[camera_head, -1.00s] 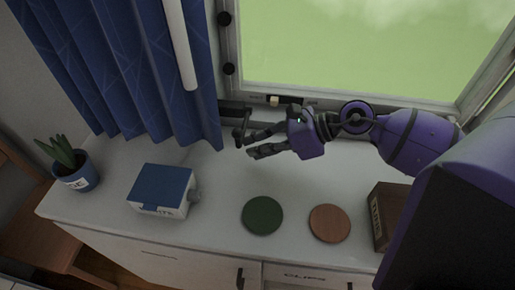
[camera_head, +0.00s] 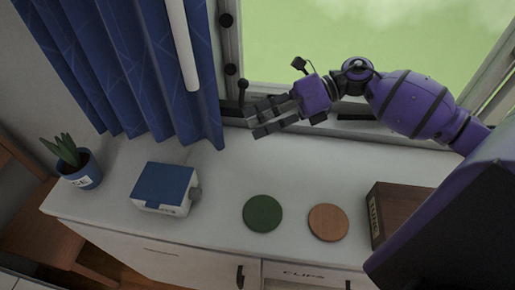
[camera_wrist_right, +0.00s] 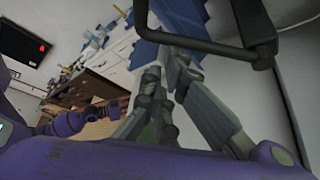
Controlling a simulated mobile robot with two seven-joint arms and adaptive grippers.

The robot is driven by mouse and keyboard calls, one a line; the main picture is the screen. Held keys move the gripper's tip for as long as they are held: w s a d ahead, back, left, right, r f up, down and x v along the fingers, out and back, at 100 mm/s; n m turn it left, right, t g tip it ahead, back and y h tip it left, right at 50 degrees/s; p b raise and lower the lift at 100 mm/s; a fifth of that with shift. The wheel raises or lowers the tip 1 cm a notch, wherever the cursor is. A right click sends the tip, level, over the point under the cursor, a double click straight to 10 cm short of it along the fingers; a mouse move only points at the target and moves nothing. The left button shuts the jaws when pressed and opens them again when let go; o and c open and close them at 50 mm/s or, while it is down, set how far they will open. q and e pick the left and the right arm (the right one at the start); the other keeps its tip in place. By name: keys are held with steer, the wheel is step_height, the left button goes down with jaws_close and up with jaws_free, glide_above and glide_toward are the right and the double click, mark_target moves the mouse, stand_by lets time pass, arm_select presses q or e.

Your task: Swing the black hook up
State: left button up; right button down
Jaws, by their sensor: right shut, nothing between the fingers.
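The black hook (camera_head: 242,92) is at the lower left corner of the window frame, beside the blue curtain. It stands up, with its knobbed end at the top. My right gripper (camera_head: 256,121) is just right of and below it, with its fingers pointing left. The gripper is shut and holds nothing. Whether a finger touches the hook cannot be told. In the right wrist view, a black bent bar (camera_wrist_right: 205,45), which seems to be the hook, crosses the top above the fingers (camera_wrist_right: 165,90).
Below, the white cabinet top (camera_head: 215,240) bears a blue-lidded box (camera_head: 163,186), a green disc (camera_head: 262,213), a brown disc (camera_head: 328,222) and a dark brown box (camera_head: 393,212). A potted plant (camera_head: 76,165) stands left. The blue curtain (camera_head: 140,80) hangs close to the hook.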

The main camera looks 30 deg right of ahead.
arm_select(q)
steer(key=shift+s+a+f+b, duration=0.1)
steer(key=shift+s+f+b, duration=0.1)
steer(key=shift+f+b, duration=1)
arm_select(e)
steer(key=w+d+r+m+g+y, duration=0.1)
steer(key=w+d+r+m+y, duration=0.2)
steer(key=w+r+m, duration=0.1)
steer(key=shift+r+m+y, duration=0.15)
steer(key=shift+m+y, duration=0.15)
steer(key=shift+m, duration=0.3)
arm_select(q)
steer(key=shift+s+f, duration=0.1)
steer(key=shift+s, duration=0.15)
arm_select(e)
steer(key=shift+w+d, duration=0.1)
step_height(320, 180, up, 10)
arm_select(q)
steer(key=shift+a, duration=0.1)
